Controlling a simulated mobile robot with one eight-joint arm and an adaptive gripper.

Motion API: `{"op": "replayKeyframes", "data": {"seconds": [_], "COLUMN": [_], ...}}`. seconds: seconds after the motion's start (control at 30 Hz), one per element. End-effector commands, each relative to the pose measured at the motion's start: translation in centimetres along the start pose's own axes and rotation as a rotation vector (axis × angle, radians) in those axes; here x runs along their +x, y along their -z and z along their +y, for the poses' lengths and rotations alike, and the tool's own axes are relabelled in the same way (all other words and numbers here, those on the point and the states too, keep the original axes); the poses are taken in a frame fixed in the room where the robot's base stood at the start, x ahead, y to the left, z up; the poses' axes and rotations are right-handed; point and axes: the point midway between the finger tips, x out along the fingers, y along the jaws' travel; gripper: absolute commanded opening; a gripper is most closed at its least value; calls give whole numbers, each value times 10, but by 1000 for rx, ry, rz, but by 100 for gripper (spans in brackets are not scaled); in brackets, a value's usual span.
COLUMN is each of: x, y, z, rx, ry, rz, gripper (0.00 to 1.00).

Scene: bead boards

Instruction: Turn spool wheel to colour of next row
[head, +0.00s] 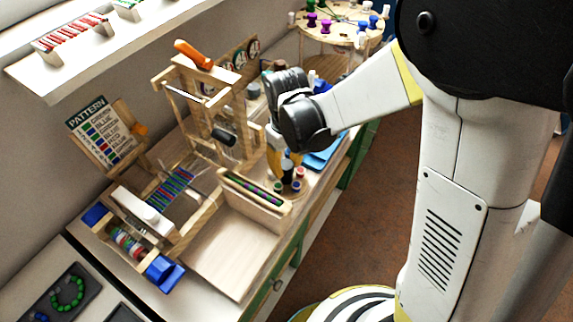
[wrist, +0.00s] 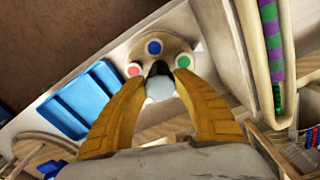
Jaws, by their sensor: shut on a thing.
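The spool wheel (head: 287,188) is a small pale wooden disc on the bench with coloured spools around it. In the wrist view the wheel (wrist: 172,47) shows a blue spool (wrist: 153,47), a red spool (wrist: 134,69) and a green spool (wrist: 183,61). My gripper (wrist: 160,72), with yellow fingers, is shut at the wheel's middle, on its knob; a pale round top shows between the fingers. In the head view my gripper (head: 281,168) reaches down over the wheel and hides part of it. The pattern card (head: 98,130) stands at the left with rows of colour names.
A wooden bead holder (head: 254,205) stands close beside the wheel on its left. The loom (head: 172,187) with woven beads lies further left. A blue tray (wrist: 81,99) is on the wheel's other side. A wooden frame with an orange handle (head: 193,54) rises behind.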

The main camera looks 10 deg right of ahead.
Motion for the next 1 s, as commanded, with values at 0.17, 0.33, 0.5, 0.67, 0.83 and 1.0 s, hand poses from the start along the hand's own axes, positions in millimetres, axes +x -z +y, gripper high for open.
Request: {"op": "replayKeyframes", "data": {"seconds": [0.17, 0.33, 0.5, 0.67, 0.83, 1.0], "x": [0, 0, 0, 0, 0, -5], "y": [-1, -1, -1, 0, 0, 0], "z": [0, 0, 0, 0, 0, 0], "rx": [-21, -25, -24, -24, -23, -23], "ry": [0, 0, 0, 0, 0, 0], "rz": [-1, -1, -1, -1, -1, 0], "gripper": [4, 4, 4, 57, 57, 57]}}
